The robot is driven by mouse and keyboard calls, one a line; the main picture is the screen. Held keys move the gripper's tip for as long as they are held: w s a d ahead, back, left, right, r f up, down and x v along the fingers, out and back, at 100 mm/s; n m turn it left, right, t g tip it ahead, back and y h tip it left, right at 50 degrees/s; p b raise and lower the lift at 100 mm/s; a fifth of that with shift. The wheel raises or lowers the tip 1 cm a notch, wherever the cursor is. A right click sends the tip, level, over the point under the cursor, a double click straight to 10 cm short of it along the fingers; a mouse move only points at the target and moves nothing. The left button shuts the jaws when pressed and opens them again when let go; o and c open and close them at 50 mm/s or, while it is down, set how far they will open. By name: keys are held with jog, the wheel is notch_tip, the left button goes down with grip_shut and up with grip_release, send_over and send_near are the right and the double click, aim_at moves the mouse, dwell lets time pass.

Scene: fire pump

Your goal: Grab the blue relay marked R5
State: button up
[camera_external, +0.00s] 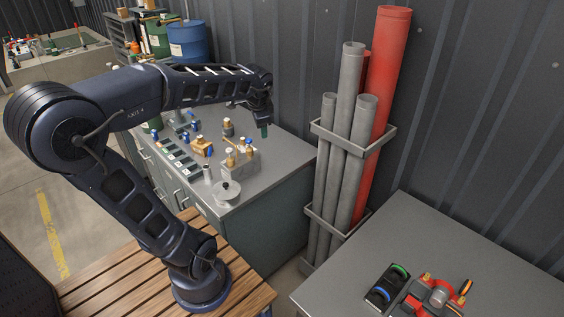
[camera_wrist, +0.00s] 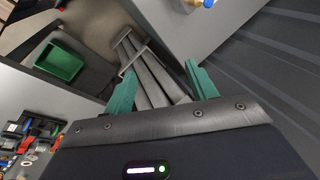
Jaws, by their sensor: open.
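My gripper (camera_external: 264,131) hangs above the right back part of the grey cabinet top, with green fingers. In the wrist view its two fingers (camera_wrist: 162,72) are apart with nothing held between them. Small blue pieces (camera_external: 185,136) stand on the cabinet top, left of my gripper, among other small parts. No R5 mark is readable, so I cannot tell which piece is the relay. A blue-tipped item (camera_wrist: 207,3) is cut off at the top edge of the wrist view.
The cabinet top (camera_external: 285,150) also holds a row of dark modules (camera_external: 181,160), a grey block (camera_external: 240,160) and a round metal part (camera_external: 227,191). Tall grey and red pipes (camera_external: 386,70) stand in a rack right of it. A second table (camera_external: 410,230) holds red and black equipment.

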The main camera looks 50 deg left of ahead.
jog(key=w+a+f+m+g, duration=0.15)
jog(key=w+a, duration=0.25)
jog(key=a, duration=0.5)
jog(key=w+a+f+m+y, duration=0.1)
jog(key=w+a+m, duration=0.25)
jog(key=a, duration=0.65)
jog(key=w+a+f+m, duration=0.2)
jog(key=w+a, duration=0.3)
jog(key=a, duration=0.4)
jog(key=s+a+f+m+g, duration=0.15)
jog(key=a+f, duration=0.25)
jog(key=a, duration=0.8)
jog(key=s+a+f+m, duration=0.15)
jog(key=a+f, duration=0.25)
jog(key=a, duration=0.7)
jog(key=m, duration=0.4)
send_near(153, 131)
jog(key=f, duration=0.2)
jog(key=x, duration=0.5)
jog(key=shift+w+f, duration=0.1)
jog(key=shift+w, duration=0.25)
jog(key=shift+s+a+x, duration=0.1)
jog(key=shift+a+x, duration=0.05)
jog(key=shift+x, duration=1.1)
jog(key=shift+s+a+x, duration=0.1)
jog(key=shift+a+x, duration=0.1)
jog(key=shift+x, duration=1.1)
